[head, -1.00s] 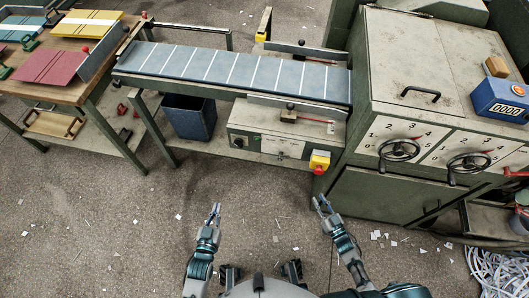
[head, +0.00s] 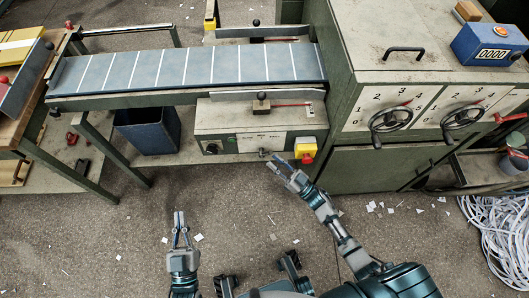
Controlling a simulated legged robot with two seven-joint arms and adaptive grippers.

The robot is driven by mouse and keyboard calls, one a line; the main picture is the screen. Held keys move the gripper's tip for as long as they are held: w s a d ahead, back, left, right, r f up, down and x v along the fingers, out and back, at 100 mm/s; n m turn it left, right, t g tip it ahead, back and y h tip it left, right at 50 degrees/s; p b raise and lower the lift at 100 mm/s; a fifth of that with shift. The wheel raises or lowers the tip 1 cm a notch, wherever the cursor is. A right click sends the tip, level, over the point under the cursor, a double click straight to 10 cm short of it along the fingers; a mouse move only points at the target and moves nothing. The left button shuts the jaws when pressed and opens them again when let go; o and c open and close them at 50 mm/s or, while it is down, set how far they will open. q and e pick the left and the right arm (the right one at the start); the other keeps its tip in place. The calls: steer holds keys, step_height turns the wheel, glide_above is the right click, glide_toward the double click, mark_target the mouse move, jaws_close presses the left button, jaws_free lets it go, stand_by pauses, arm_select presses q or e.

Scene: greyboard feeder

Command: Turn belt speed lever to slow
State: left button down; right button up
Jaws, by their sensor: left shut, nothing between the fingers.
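The control box (head: 235,118) stands under the belt. Its front has a pale label plate with a small lever (head: 263,153) at the plate's lower edge. The lever's setting and the writing are too small to read. My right gripper (head: 275,166) is just below and in front of this lever, with its fingers apart and nothing between them. I cannot tell whether it touches the lever. My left gripper (head: 180,222) is shut and empty over the floor, left of and below the box.
A dark knob (head: 211,148) is on the box's left. Handwheels (head: 390,119) are on the cabinet at right. A blue bin (head: 148,131) stands at left.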

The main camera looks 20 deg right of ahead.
mark_target(266, 152)
steer(key=w, duration=0.1)
steer(key=w+r, duration=0.1)
steer(key=w+a, duration=0.1)
steer(key=shift+w+r, duration=0.25)
steer(key=shift+w, duration=0.1)
steer(key=shift+w+a+r, duration=0.15)
steer(key=shift+a+r, duration=0.05)
steer(key=shift+a, duration=0.5)
steer(key=c, duration=0.4)
steer(key=shift+d+f, duration=0.15)
steer(key=shift+d, duration=0.2)
jaws_close()
